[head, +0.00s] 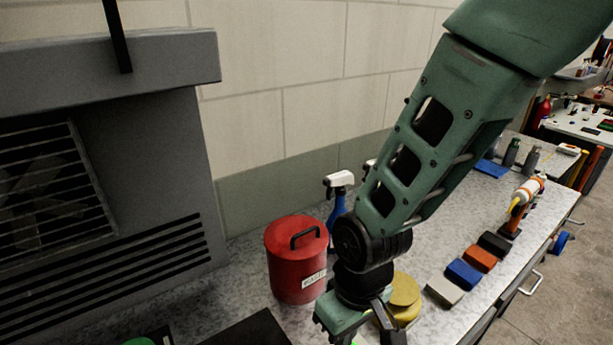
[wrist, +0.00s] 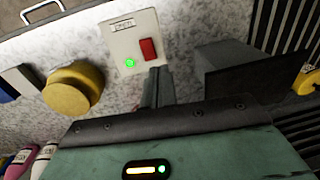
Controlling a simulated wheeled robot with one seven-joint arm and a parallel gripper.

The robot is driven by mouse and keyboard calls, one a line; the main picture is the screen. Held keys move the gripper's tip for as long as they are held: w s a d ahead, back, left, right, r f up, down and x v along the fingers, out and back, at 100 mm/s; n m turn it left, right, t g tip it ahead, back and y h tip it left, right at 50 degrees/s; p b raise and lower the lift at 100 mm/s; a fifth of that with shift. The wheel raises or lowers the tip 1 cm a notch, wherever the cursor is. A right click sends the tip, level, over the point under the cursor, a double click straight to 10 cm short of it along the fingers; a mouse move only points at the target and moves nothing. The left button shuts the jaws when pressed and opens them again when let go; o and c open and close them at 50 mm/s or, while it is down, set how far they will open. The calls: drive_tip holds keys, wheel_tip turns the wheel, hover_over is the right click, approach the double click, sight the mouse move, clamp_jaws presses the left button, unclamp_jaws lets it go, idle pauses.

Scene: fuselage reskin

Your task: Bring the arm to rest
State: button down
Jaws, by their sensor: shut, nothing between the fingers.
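My green arm reaches down over the bench in the head view, with my gripper (head: 362,330) at the bottom edge, its tips cut off. In the wrist view my gripper (wrist: 158,80) has its dark fingers together and empty. They point at a pale switch box (wrist: 125,55) with a red rocker (wrist: 148,49) and a lit green lamp (wrist: 130,63). I cannot tell whether the fingers touch the box.
A red lidded can (head: 297,270) and a spray bottle (head: 337,205) stand behind my gripper. Yellow discs (head: 404,292) lie close on its right. A grey vented machine (head: 150,150) stands left.

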drive_tip(key=s+d+r+n+b, duration=0.1)
drive_tip(key=s+d+r+b, duration=0.3)
drive_tip(key=s+d+b, duration=0.3)
drive_tip(key=shift+s+d+r+t, duration=0.25)
drive_tip(key=shift+s+d, duration=0.2)
drive_tip(key=shift+s, duration=0.25)
